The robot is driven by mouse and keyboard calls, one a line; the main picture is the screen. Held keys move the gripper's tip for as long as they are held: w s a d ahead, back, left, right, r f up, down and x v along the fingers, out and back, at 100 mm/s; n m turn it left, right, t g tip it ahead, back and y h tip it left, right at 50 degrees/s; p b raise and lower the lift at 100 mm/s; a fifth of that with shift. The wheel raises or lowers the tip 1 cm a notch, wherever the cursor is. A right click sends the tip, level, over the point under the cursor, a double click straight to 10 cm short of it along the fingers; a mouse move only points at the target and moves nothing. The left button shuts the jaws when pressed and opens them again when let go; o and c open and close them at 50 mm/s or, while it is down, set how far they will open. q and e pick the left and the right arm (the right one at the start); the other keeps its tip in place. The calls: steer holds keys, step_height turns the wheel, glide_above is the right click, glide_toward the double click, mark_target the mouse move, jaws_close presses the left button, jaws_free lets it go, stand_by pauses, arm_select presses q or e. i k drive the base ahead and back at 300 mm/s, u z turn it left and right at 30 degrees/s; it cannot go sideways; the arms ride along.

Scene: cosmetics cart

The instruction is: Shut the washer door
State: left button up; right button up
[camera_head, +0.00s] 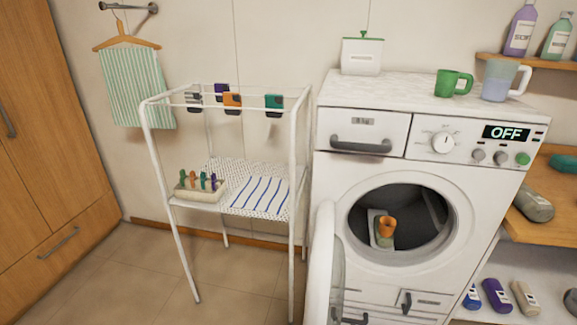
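The white washer (340,175) stands right of centre, its display reading OFF. Its round door (322,265) is open, swung out to the left of the opening and seen nearly edge-on. The lower part of the door runs toward the bottom of the picture. Inside the dark drum (425,215) sits a small pale item with an orange top (387,228). Neither my left nor my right gripper shows in the head view.
A white drying rack (149,150) with clips and a striped cloth stands close left of the open door. A green mug (453,83) and a clear measuring jug (503,80) stand on the washer top. Shelves with bottles are at right. Floor at left is clear.

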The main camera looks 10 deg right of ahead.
mark_target(319, 292)
steer(key=k, duration=0.5)
steer(key=u, duration=0.95)
steer(key=i, duration=1.05)
steer(key=z, duration=2.1)
